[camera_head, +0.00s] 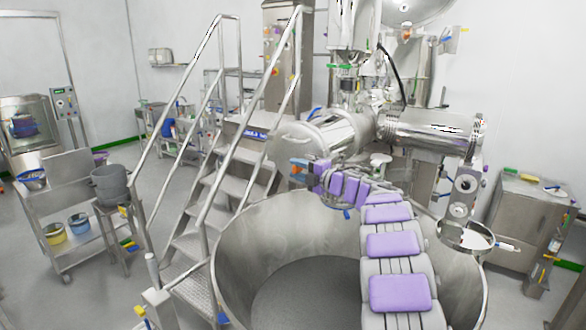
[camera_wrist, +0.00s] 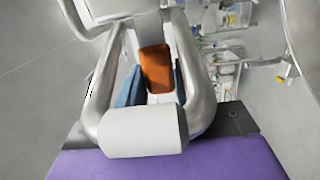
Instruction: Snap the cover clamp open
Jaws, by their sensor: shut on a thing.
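An orange block (camera_wrist: 156,68), which looks like the handle of the cover clamp, sits between the two blue fingertips of my gripper (camera_wrist: 153,86) in the wrist view. My gripper is shut on it. In the head view the orange block (camera_head: 298,161) shows small at the tip of my gripper (camera_head: 306,164), below the left end of a steel horizontal cylinder (camera_head: 318,137). The rest of the clamp is hidden or too small to make out, so I cannot tell its state.
A large open steel bowl (camera_head: 236,255) stands below my arm. Steel steps with handrails (camera_head: 204,185) rise to the left of the cylinder. A steel cabinet (camera_head: 527,222) stands at the right, and a cart (camera_head: 84,235) at the left.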

